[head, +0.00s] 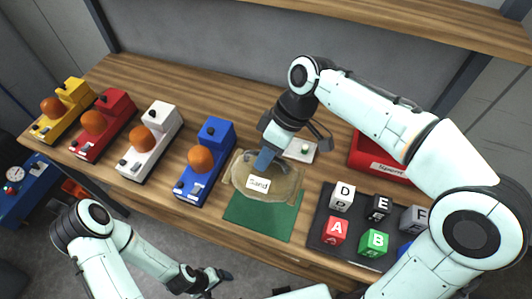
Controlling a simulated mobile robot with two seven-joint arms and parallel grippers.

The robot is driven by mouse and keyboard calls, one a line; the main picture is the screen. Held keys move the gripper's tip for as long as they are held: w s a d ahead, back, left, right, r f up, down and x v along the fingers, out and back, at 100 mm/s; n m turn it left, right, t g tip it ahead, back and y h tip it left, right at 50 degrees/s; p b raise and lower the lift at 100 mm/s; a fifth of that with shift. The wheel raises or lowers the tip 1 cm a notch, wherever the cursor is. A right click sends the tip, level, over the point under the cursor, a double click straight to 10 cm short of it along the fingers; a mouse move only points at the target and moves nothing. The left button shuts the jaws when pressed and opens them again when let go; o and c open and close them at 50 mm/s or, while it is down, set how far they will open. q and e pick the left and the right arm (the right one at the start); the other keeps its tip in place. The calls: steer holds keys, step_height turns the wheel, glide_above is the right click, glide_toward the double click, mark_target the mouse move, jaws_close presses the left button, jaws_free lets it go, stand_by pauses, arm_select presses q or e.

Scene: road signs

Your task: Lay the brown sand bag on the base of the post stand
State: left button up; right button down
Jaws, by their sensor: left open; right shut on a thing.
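The brown sand bag (279,187), with a white label reading "Sand", is over the back part of a green mat (262,218). My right gripper (264,160) reaches down from the upper right and is shut on the bag's top. A blue part shows at the grip; I cannot tell what it belongs to. Whether the bag touches the mat is unclear. I cannot clearly make out the post stand or its base. My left gripper (213,281) is open and empty, low in front of the table edge, away from the bag.
Yellow (75,91), red (119,104), white (161,118) and blue (215,132) blocks with orange balls stand on the left. A white plate (301,152) lies behind the bag. A dark tray (319,239) of lettered cubes and a red box (366,157) are right.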

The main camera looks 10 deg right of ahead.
step_height(320, 180, down, 14)
steer(key=shift+f+b, duration=0.25)
steer(key=shift+b, duration=0.45)
arm_select(q)
steer(key=shift+s+f, duration=0.9)
steer(key=shift+f, duration=0.25)
arm_select(e)
steer(key=c, duration=1)
jaws_free()
steer(key=shift+c, duration=0.2)
